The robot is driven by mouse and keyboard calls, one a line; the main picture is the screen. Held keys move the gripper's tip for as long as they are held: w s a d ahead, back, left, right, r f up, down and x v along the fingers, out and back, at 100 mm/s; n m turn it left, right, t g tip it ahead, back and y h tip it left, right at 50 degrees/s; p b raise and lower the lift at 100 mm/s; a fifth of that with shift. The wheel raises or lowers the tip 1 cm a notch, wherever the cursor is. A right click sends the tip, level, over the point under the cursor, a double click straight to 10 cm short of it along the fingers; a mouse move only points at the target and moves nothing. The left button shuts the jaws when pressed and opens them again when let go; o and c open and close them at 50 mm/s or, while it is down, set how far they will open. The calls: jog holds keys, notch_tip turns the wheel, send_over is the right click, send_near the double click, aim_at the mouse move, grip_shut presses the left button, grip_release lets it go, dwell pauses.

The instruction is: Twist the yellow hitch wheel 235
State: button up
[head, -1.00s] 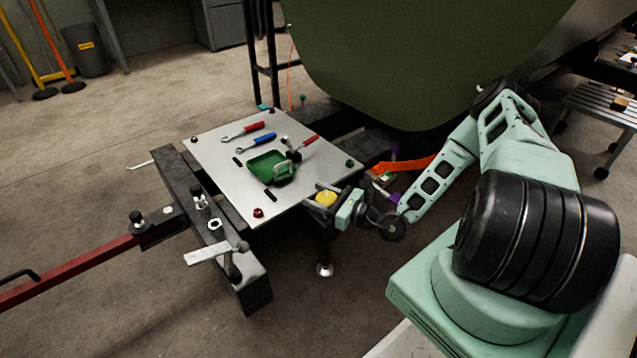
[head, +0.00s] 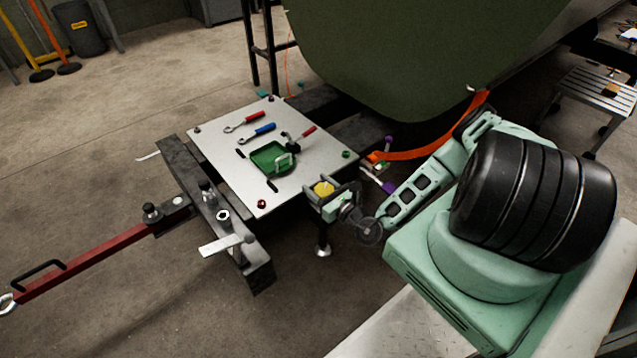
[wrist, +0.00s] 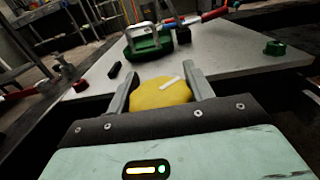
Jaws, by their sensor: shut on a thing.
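The yellow hitch wheel (head: 323,188) is at the near right edge of the pale metal plate in the head view. In the wrist view the yellow wheel (wrist: 160,94) fills the space between the fingers, with a white mark on its top pointing up and right. My gripper (wrist: 160,88) is shut on the wheel, one finger on each side. My gripper also shows in the head view (head: 325,190). The underside of the wheel is hidden behind the gripper body.
The metal plate (head: 222,170) carries a green tray (head: 268,157), a blue-handled wrench (head: 258,133) and red-handled tools. A dark beam with a red tow bar (head: 90,258) lies left. The green fuselage skin (head: 400,60) overhangs behind. Open floor lies in front.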

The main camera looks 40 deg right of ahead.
jog(key=shift+s, duration=0.1)
jog(key=o, duration=1)
jog(key=shift+c, duration=0.2)
jog(key=s+p, duration=0.4)
jog(key=s, duration=1.3)
jog(key=shift+s+d+p, duration=0.2)
jog(key=shift+d+p, duration=0.1)
jog(key=shift+d, duration=0.15)
